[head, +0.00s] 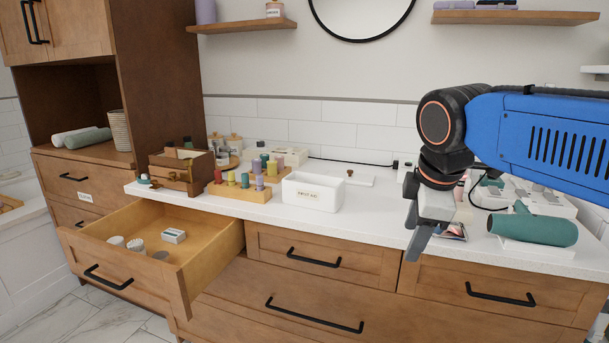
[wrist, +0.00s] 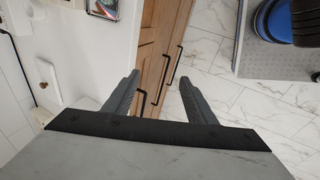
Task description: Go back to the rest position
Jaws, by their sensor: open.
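My gripper (head: 413,240) hangs from the blue arm on the right side of the head view, in front of the counter's front edge. In the wrist view its two dark fingers (wrist: 158,95) are spread apart with nothing between them. Beyond them show drawer fronts with black handles and the marble floor. In the head view one finger is plain and the other is mostly hidden behind it.
An open drawer (head: 210,227) juts out at the left, holding a small box (head: 173,236) and several white items. The white counter (head: 330,225) carries a white bin (head: 313,192), a wooden peg rack (head: 240,192) and a teal hair dryer (head: 535,229).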

